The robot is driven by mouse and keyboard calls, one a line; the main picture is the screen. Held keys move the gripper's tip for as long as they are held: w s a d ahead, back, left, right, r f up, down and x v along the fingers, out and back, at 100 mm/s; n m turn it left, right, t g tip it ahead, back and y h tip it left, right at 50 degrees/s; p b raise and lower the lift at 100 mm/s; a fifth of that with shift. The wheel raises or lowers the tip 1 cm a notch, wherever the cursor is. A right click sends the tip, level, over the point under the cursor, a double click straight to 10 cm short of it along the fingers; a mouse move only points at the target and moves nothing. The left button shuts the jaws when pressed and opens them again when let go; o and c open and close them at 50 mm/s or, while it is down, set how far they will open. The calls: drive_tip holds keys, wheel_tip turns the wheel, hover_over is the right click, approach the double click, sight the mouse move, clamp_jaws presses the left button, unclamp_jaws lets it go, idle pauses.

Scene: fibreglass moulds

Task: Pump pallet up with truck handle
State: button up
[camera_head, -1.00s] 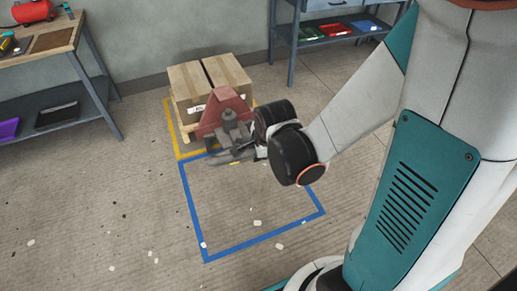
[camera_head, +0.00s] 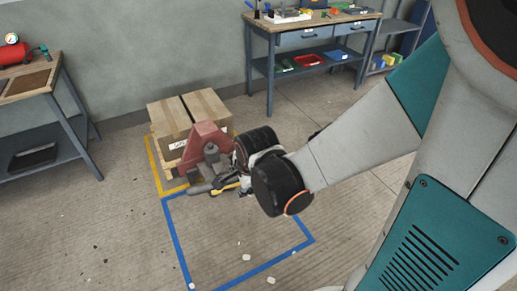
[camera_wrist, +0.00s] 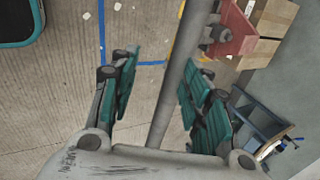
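The red pallet truck (camera_head: 203,140) stands at the front of the pallet load in the head view, its grey pump unit facing me. Two brown cardboard boxes (camera_head: 188,110) sit on the pallet, which is mostly hidden behind the truck. The truck also shows in the wrist view (camera_wrist: 237,28), at the upper right. The grey handle bar (camera_wrist: 180,85) runs between the teal fingers of my gripper (camera_wrist: 158,90). A clear gap shows between the bar and the left finger; the bar overlaps the right finger's edge, and I cannot tell if they touch. My gripper is open.
A yellow floor outline (camera_head: 154,165) borders the load and a blue outline (camera_head: 176,240) marks mostly bare floor in front. A workbench (camera_head: 310,27) stands at the back wall and another (camera_head: 50,110) at the left. Pale scraps (camera_head: 246,257) lie on the floor.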

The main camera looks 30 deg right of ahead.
drive_tip(key=v, duration=0.9)
drive_tip(key=shift+s, duration=0.15)
idle(0.4)
drive_tip(key=s+r+n+t, duration=0.2)
drive_tip(key=s+r+n, duration=0.4)
drive_tip(key=n, duration=1.3)
drive_tip(key=shift+a+r, duration=0.25)
drive_tip(key=shift+r, duration=0.05)
